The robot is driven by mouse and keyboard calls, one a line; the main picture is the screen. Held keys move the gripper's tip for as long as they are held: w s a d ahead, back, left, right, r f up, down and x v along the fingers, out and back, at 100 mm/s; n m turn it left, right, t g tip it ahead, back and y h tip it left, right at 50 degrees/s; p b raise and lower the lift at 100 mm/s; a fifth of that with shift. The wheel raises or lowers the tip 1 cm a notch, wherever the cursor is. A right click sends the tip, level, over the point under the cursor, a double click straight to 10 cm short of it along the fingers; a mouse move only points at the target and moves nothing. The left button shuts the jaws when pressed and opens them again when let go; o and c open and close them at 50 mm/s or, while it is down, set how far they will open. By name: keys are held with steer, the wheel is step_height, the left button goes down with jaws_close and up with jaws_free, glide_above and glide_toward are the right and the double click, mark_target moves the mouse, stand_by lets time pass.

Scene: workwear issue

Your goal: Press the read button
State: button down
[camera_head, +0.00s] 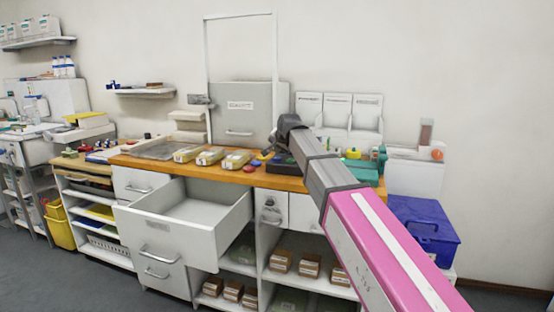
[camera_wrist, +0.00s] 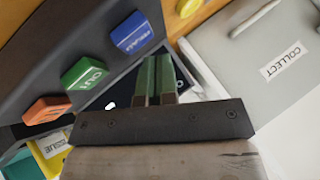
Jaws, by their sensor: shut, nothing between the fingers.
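A dark device with coloured buttons (camera_wrist: 50,50) fills the upper left of the wrist view. It carries a blue button (camera_wrist: 132,34), a green button (camera_wrist: 84,73) that seems to read OUT, and an orange button (camera_wrist: 47,109). The labels on the blue and orange ones are not clear, so I cannot tell which is the read button. My gripper (camera_wrist: 157,62) is shut and empty, its green fingertips just beside the device and over a dark screen-like face. I cannot tell whether they touch it. In the head view the device (camera_head: 281,164) sits on the counter, partly hidden by my arm.
A grey COLLECT cabinet (camera_head: 240,112) stands behind the wooden counter (camera_head: 208,171). Yellowish packs (camera_head: 210,156) lie left of the device. A drawer (camera_head: 170,230) stands open below the counter. A blue bin (camera_head: 423,232) is at the right.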

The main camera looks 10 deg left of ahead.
mark_target(278, 157)
steer(key=shift+f, duration=0.15)
steer(key=shift+f, duration=0.25)
steer(key=shift+f, duration=0.5)
stand_by(0.8)
steer(key=shift+r, duration=0.95)
steer(key=shift+r, duration=2.5)
